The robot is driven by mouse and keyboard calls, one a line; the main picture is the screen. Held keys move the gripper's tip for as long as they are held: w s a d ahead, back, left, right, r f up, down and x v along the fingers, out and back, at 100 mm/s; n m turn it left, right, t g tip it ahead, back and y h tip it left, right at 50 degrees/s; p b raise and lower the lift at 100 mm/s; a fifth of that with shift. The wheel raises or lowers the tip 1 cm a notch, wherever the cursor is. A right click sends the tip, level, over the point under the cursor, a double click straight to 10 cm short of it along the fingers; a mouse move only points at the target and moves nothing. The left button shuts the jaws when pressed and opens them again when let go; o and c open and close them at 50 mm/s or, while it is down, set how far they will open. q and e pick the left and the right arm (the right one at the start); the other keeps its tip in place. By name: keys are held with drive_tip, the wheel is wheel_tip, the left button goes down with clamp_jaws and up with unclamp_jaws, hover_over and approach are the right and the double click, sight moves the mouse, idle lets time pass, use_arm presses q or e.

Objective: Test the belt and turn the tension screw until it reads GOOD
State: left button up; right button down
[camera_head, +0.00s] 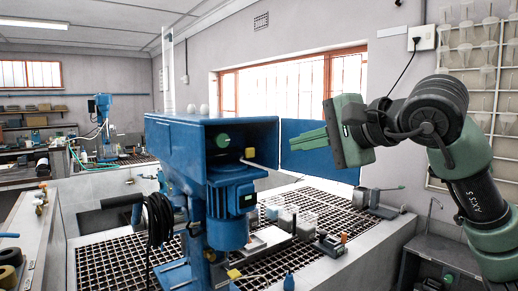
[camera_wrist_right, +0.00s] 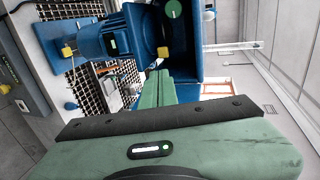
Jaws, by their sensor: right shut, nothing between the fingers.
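The blue flotation machine (camera_head: 190,135) stands on the grating with its belt housing open on the near side. A green round pulley or disc (camera_head: 223,140) shows inside the housing, and also in the right wrist view (camera_wrist_right: 173,9). A yellow knob or block (camera_head: 250,153) is at the housing's lower edge. I cannot tell which part is the tension screw. No belt or reading can be made out. My right gripper (camera_head: 293,141) is shut and empty, to the right of the housing, apart from it.
A blue guard panel (camera_head: 310,165) stands open behind my right gripper. A small dark device (camera_head: 330,244) and pale containers (camera_head: 300,222) are on the grating (camera_head: 110,262). Black cable coils (camera_head: 158,220) hang at the machine's left. A window is behind.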

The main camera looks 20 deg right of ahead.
sight(251, 151)
drive_tip(key=shift+w+a, duration=0.1)
drive_tip(key=shift+w, duration=0.1)
drive_tip(key=p+x, duration=0.2)
drive_tip(key=x, duration=0.2)
drive_tip(key=p+x, duration=0.2)
drive_tip(key=x, duration=0.3)
drive_tip(key=r+p+x, duration=0.1)
drive_tip(key=p+x, duration=0.1)
drive_tip(key=x, duration=0.2)
drive_tip(key=shift+w+a+f+p, duration=0.15)
drive_tip(key=shift+w+a+p, duration=0.05)
drive_tip(key=shift+w+p, duration=0.2)
